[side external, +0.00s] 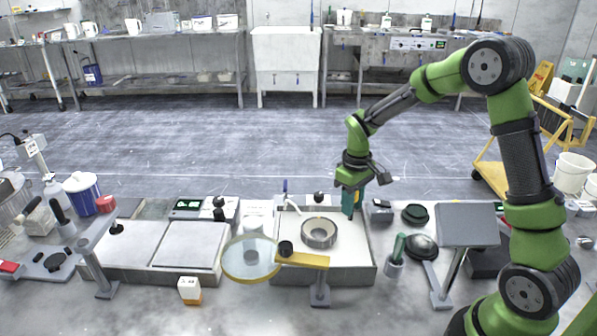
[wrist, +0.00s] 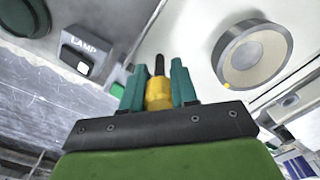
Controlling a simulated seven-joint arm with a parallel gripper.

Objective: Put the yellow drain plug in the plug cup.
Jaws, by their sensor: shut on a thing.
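The yellow drain plug (wrist: 158,94), with a black stem, is between the teal fingers of my gripper (wrist: 158,88) in the wrist view. My gripper is shut on it. In the side view my gripper (side external: 350,203) points down at the back right edge of the right-hand platen unit, and the plug is not clearly seen there. I cannot tell for certain which thing is the plug cup. A round grey ring-shaped part (side external: 319,232) sits on the platen unit, left of and nearer the camera than my gripper; it also shows in the wrist view (wrist: 252,57).
A small box marked LAMP (wrist: 83,67) stands close to my gripper. A grey holder (side external: 395,267) with a green-handled tool is to the right. The left unit's top (side external: 187,245) is mostly clear.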

